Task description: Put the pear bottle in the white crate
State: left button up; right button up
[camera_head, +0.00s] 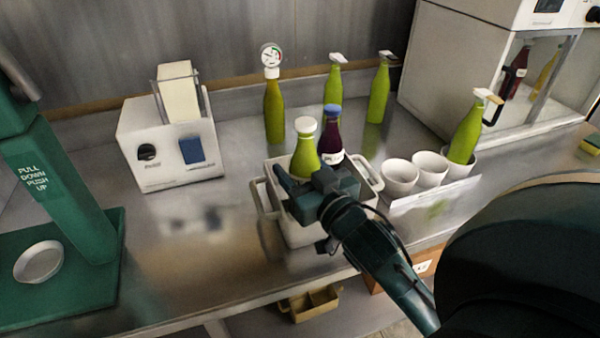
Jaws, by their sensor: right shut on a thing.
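A light green bottle with a white cap (305,158), which looks like the pear bottle, stands roughly upright at the white crate (298,235). My right gripper (302,182) is shut on its lower part, at the crate's near side. The gripper hides the bottle's base, so I cannot tell whether it touches the crate floor. A dark purple bottle with a blue cap (331,138) is in the crate, just right of the green bottle. My left gripper is not in view.
Green bottles stand behind: one with a gauge (274,112), two with flip tops (333,86) (378,93). White cups (399,178) are right of the crate, one holding a green bottle (466,135). A white label machine (168,150) and green press (65,200) are left.

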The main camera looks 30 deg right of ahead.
jog(key=shift+f, duration=0.15)
jog(key=shift+f, duration=0.5)
jog(key=shift+f+b, duration=0.1)
jog(key=shift+b, duration=0.2)
jog(key=o, duration=1.4)
jog(key=shift+f, duration=0.1)
